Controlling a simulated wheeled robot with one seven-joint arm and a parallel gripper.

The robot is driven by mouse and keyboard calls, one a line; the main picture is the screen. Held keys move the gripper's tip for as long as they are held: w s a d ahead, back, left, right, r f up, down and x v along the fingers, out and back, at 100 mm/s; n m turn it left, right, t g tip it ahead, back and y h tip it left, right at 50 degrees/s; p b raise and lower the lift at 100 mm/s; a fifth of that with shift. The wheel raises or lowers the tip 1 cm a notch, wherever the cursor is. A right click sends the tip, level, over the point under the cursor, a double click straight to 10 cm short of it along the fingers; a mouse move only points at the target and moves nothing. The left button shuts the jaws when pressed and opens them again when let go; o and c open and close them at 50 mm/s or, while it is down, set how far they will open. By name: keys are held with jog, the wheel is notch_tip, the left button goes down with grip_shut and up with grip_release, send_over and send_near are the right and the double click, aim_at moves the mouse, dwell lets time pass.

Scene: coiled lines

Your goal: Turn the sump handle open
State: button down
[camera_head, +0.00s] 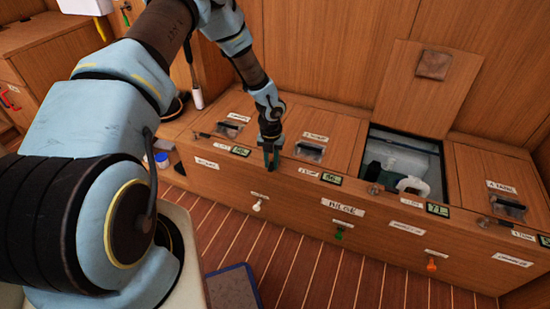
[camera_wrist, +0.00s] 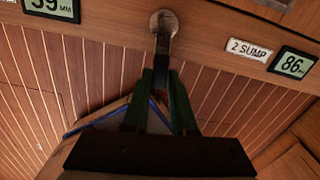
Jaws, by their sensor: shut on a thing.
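The sump handle shows in the wrist view as a round metal mount (camera_wrist: 163,22) with a dark lever (camera_wrist: 162,46) running down from it in the picture. My gripper (camera_wrist: 161,82) has its two green fingers shut on the lower part of the lever. The label "2 SUMP" (camera_wrist: 249,49) is just right of the handle, beside a display reading 86 (camera_wrist: 292,64). In the head view my gripper (camera_head: 270,158) is at the front top edge of the wooden bench (camera_head: 215,187), and it hides the handle there.
An open hatch (camera_head: 441,152) with white containers inside is right of my gripper, its lid (camera_head: 428,88) raised. Another handle mount (camera_head: 375,188) is on the bench edge. White (camera_head: 259,204), green (camera_head: 338,231) and orange (camera_head: 432,264) pulls are on the front. A blue-edged mat (camera_head: 233,289) is on the floor.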

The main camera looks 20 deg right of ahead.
jog(key=shift+w+a+m+p, duration=0.3)
jog(key=shift+m+p, duration=0.15)
jog(key=shift+m, duration=0.35)
jog(key=c, duration=0.7)
grip_release()
notch_tip(320, 180, up, 11)
jog(key=shift+f+p, duration=0.1)
jog(key=shift+p, duration=0.2)
